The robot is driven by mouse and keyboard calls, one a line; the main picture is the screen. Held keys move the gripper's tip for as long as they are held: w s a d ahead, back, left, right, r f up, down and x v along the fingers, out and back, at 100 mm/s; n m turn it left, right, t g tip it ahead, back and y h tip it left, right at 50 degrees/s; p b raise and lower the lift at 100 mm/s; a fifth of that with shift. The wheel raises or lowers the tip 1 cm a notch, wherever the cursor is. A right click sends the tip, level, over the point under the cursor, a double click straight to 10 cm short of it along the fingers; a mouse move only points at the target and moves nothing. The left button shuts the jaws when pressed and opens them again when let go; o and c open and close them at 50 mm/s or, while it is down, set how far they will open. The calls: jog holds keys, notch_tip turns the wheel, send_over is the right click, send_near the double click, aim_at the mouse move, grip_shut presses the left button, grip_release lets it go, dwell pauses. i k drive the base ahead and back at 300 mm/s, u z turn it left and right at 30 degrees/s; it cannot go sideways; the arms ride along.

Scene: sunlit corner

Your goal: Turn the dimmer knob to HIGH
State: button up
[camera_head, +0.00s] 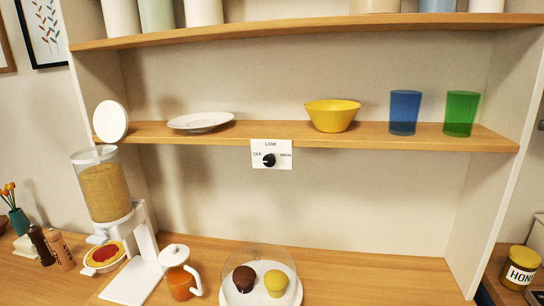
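The dimmer is a white square plate (285,164) on the front edge of the middle shelf, near the picture's centre. Its round black knob (269,160) sits in the middle of the plate. The plate reads OFF at the left and LOW at the top. The label at the right is too small to read surely. My gripper is not in view.
The middle shelf (220,134) holds plates, a yellow bowl (332,117), a blue cup (404,112) and a green cup (460,113). Below stand a cereal dispenser (105,190), an orange pot (180,278) and a domed cake plate (262,300). The space before the knob looks clear.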

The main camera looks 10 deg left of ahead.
aim_at(270, 161)
jog(key=k, duration=0.6)
jog(key=z, duration=0.3)
jog(key=i, duration=1.6)
jog(key=u, duration=0.35)
